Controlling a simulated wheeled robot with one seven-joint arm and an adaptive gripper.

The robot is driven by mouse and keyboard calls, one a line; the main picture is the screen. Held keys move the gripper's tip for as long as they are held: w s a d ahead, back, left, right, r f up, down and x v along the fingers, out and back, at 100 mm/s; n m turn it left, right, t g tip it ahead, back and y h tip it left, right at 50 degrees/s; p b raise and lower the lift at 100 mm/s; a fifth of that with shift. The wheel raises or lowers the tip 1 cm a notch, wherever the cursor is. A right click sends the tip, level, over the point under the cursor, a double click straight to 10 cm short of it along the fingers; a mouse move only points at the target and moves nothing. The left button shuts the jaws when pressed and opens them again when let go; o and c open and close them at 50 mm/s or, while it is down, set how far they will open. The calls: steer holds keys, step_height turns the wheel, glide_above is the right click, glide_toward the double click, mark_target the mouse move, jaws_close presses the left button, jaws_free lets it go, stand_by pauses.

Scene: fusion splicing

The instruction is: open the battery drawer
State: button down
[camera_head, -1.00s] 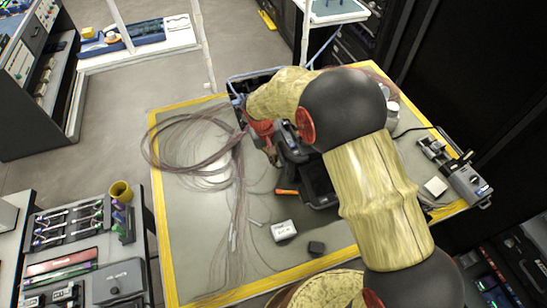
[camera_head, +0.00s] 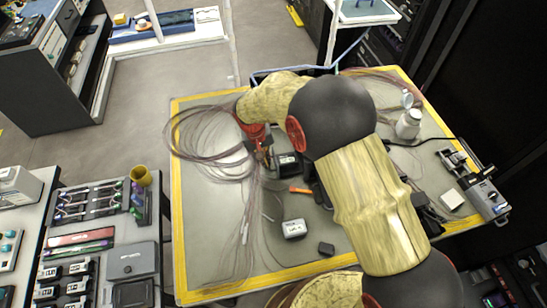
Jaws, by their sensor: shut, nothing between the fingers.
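My arm reaches across the table from the lower right. My gripper (camera_head: 266,158) is shut and empty, pointing down at the left side of a dark device on the mat. A dark block with a white label (camera_head: 289,164) shows just right of the fingertips. I cannot tell whether it is the battery drawer or whether the fingers touch it. Most of the dark device (camera_head: 311,183) is hidden behind my arm, so I cannot tell how far the drawer stands open.
An orange-handled tool (camera_head: 300,190) lies below the gripper. A white box (camera_head: 294,228) and a small dark block (camera_head: 326,249) lie nearer the front. Loose fibre coils (camera_head: 200,140) cover the mat's left. A bottle (camera_head: 408,124) and a grey device (camera_head: 484,198) stand at the right.

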steer(key=c, duration=2.3)
jaws_free()
steer(key=shift+s+d+f, duration=0.1)
steer(key=shift+s+f, duration=0.05)
steer(key=shift+f, duration=0.15)
steer(key=shift+r, duration=0.1)
steer(key=r, duration=0.4)
steer(key=a+r, duration=0.1)
steer(key=r, duration=0.3)
steer(key=a+r, duration=0.1)
steer(key=r, duration=0.3)
steer(key=shift+s, duration=0.1)
steer(key=shift+a, duration=0.1)
